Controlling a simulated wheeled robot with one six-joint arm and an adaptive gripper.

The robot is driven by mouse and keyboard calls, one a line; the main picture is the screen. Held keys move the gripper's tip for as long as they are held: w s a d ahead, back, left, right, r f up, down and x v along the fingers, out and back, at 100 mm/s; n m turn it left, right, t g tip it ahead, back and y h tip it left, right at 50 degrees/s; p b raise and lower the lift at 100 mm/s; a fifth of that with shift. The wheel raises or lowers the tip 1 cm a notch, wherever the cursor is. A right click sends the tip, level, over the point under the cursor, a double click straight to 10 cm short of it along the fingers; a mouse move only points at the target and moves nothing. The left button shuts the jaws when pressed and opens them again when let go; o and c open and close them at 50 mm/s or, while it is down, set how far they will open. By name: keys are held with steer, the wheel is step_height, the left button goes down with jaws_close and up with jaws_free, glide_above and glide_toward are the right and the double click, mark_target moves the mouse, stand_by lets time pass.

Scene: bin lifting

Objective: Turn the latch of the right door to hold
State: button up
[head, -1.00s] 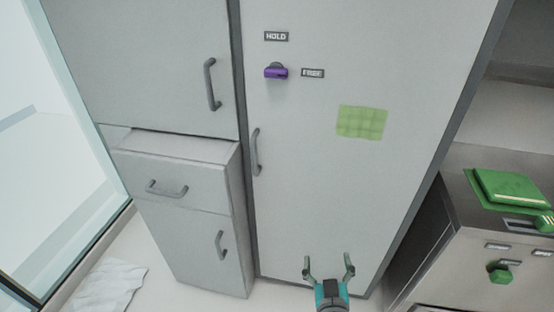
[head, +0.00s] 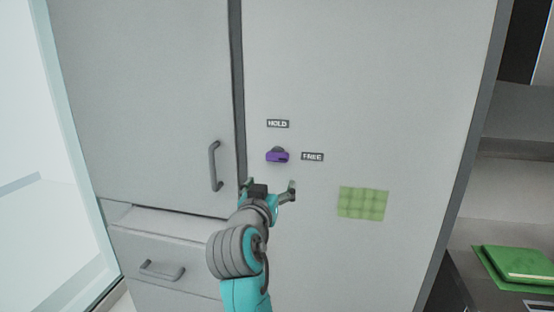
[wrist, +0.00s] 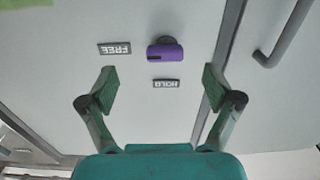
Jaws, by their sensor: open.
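The purple latch (head: 277,156) sits on the right door (head: 370,90), its bar lying level with its dark mark on the side towards the FREE label (head: 312,157). The HOLD label (head: 278,124) is above the latch. My gripper (head: 269,187) is open and empty, just below the latch in the head view and apart from it. The wrist view is turned over: the latch (wrist: 165,52) shows ahead between and beyond my open fingers (wrist: 160,84), with FREE (wrist: 115,48) to its left and HOLD (wrist: 166,84) below it. The right door's handle is hidden behind my arm.
A left door with a grey handle (head: 215,166) and a drawer (head: 165,265) stand to the left. A green pad (head: 363,203) is on the right door. A counter with a green item (head: 518,267) is at the lower right. The door around the latch is clear.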

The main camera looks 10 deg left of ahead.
mark_target(276, 159)
steer(key=w+r, duration=0.1)
steer(key=w, duration=0.2)
steer(key=w+r, duration=0.1)
steer(key=w, duration=0.6)
steer(key=shift+w+a+r, duration=0.25)
steer(key=shift+w+r, duration=0.15)
steer(key=c, duration=1.2)
steer(key=shift+o, duration=0.2)
